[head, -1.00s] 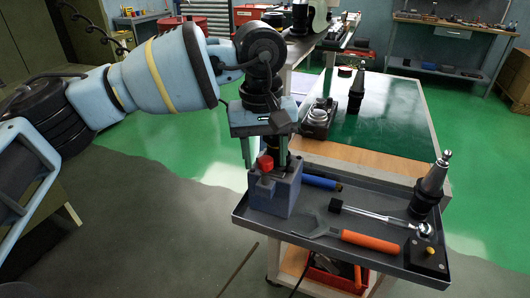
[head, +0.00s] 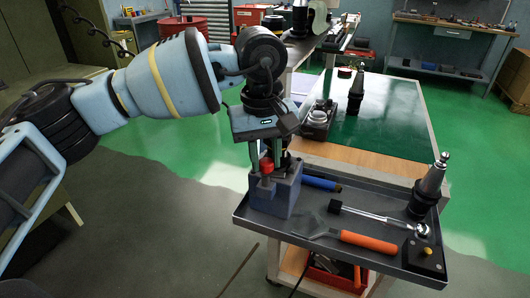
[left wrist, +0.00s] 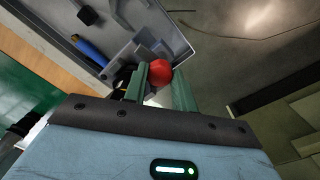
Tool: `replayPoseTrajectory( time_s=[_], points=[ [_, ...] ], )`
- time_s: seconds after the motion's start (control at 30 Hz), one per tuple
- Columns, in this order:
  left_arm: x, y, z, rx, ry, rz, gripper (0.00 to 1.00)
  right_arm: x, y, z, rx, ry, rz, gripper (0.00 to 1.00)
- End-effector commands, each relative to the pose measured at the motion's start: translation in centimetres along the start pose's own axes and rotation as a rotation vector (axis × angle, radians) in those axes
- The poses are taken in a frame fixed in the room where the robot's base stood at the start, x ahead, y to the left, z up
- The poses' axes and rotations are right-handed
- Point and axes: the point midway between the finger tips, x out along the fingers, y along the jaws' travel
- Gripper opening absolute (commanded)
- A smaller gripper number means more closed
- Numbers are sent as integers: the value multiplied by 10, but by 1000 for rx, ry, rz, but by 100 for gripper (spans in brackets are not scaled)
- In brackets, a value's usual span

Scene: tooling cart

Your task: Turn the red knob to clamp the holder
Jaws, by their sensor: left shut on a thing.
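The red knob (head: 267,167) sits on top of the blue-grey clamp block (head: 272,197) at the left end of the grey tray. My left gripper (head: 268,161) points down over the block and is shut on the knob. In the left wrist view the red knob (left wrist: 159,72) shows between the green fingers (left wrist: 160,88). A dark piece (left wrist: 122,76) shows beside the left finger; it is mostly hidden, and I cannot tell if it is the holder. My right gripper is not in view.
A green-topped bench (head: 390,125) lies behind.

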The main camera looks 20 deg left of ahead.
Motion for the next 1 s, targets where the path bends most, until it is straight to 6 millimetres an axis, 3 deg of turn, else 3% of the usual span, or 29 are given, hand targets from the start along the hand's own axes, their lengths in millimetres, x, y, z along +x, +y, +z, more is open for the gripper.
replayPoseTrajectory(
  time_s=[0.47,1.0],
  points=[
    [-4,0,1,-431,22,1,4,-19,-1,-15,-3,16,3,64],
    [-5,0,2,-943,46,5,4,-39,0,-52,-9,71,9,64]
  ],
)
